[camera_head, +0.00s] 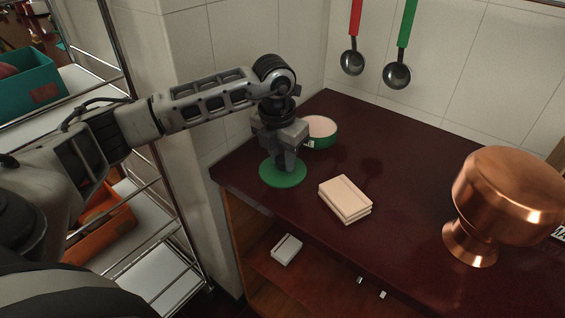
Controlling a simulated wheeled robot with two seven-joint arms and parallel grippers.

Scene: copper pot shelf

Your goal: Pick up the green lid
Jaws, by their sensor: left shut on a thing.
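The green lid (283,176) is a flat round disc at the left end of the dark red countertop. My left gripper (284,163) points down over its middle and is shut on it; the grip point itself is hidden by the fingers. I cannot tell whether the lid touches the counter or is slightly above it. Just behind the gripper stands a green bowl (322,133) with a pale inside, partly hidden by the gripper. My right gripper is not in view.
Cream books (345,199) lie right of the lid on the countertop (400,160). A large copper pot (510,195) stands at the right. Two ladles (352,62) hang on the tiled wall. A wire rack (150,200) stands at left. A white box (286,249) sits on the shelf below.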

